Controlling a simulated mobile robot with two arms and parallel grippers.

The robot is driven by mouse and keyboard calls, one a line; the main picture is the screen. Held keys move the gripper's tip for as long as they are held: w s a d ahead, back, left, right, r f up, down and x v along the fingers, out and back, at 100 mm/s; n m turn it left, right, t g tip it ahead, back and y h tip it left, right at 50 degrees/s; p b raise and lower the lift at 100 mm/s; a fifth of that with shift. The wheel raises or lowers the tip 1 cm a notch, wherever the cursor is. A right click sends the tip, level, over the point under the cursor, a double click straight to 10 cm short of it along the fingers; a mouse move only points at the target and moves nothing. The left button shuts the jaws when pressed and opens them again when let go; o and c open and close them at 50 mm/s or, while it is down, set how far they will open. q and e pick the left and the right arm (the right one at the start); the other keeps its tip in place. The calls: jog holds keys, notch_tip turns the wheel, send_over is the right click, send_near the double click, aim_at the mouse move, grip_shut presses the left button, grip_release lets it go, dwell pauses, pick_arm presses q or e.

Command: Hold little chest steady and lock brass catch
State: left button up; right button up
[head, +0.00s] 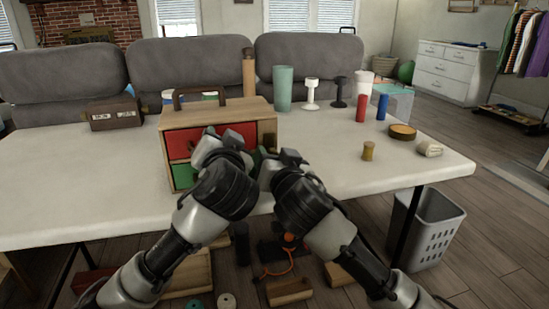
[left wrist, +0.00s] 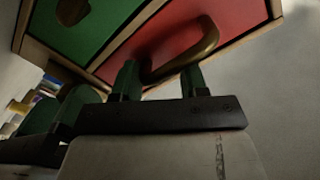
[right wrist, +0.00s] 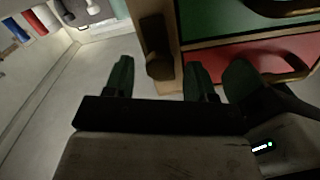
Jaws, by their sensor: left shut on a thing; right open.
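The little chest (head: 221,113) is a wooden box with red and green drawers and a dark carrying handle, upright on the table. My left gripper (head: 213,138) is at its front. In the left wrist view its fingers (left wrist: 160,82) are shut on the curved brass handle (left wrist: 208,42) of a red drawer (left wrist: 168,30). My right gripper (head: 272,160) is at the chest's right front edge. In the right wrist view its fingers (right wrist: 158,82) are open, with a dark brass piece, seemingly the catch (right wrist: 158,62), ahead between them and apparently untouched. My arms hide much of the chest front.
A small brass cylinder (head: 368,151), a rolled cloth (head: 429,148) and a round wooden dish (head: 402,132) lie to the right on the table (head: 80,190). Bottles and cups stand behind. A dark box (head: 115,114) sits left. The table's left front is clear.

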pick_arm(q)
jog(key=shift+f, duration=0.1)
pick_arm(e)
jog(key=shift+w, duration=0.15)
jog(key=shift+c, duration=0.3)
jog(key=c, duration=0.9)
jog(key=shift+n, duration=0.4)
jog(key=n, duration=0.3)
jog(key=shift+a+n, duration=0.1)
jog(key=shift+n, duration=0.2)
jog(key=n, duration=0.4)
pick_arm(q)
jog(key=shift+a, duration=0.1)
pick_arm(e)
jog(key=n, duration=0.5)
pick_arm(q)
jog(key=shift+f, duration=0.1)
pick_arm(e)
jog(key=shift+n, duration=2.1)
